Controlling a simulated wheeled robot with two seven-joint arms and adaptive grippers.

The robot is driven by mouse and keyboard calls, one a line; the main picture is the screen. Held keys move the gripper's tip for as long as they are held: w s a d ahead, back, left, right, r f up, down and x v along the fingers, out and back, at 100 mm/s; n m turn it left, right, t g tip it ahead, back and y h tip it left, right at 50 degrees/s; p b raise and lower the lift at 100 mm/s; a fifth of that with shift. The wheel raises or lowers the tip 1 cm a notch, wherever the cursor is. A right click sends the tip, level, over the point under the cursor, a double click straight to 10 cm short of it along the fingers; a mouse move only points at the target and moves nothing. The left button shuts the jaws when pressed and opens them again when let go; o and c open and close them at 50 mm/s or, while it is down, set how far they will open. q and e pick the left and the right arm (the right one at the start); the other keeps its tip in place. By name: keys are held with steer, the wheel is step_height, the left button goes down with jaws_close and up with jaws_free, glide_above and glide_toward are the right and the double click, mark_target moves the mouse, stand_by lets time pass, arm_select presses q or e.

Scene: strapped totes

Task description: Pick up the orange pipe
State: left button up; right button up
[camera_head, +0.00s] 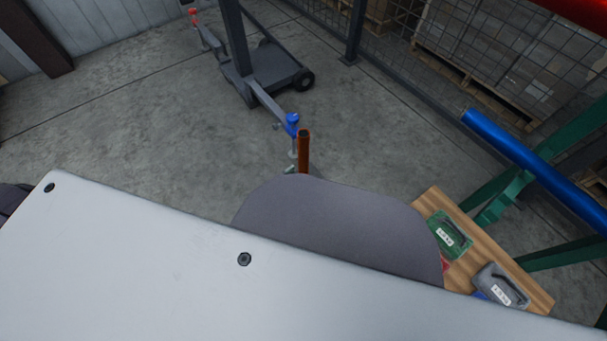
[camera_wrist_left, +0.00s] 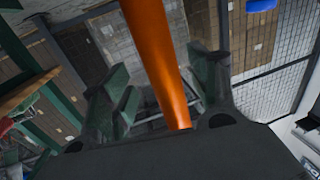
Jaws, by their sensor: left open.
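The orange pipe (camera_wrist_left: 160,60) is large in the left wrist view. It runs from the top edge down between the fingers of my left gripper (camera_wrist_left: 158,85), towards the palm. The fingers stand apart on either side of it, and the gripper is open. Whether a finger touches the pipe cannot be told. In the head view a short orange piece (camera_head: 303,150), likely the pipe's end, shows above a dark rounded shape. The rest is hidden there, and so are the left fingers. My right gripper is in neither view.
A blue pipe (camera_head: 530,160) lies on a green rack (camera_head: 560,140) at the right. A wooden board (camera_head: 520,283) holds a green case (camera_head: 449,234) and a grey case (camera_head: 501,287). A wheeled grey stand (camera_head: 268,75) is behind. Concrete floor is clear at the left.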

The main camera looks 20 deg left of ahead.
mark_target(300, 175)
arm_select(q)
steer(key=shift+b+x, duration=0.65)
steer(key=shift+x, duration=1.2)
steer(key=shift+a+r, duration=0.15)
jaws_close()
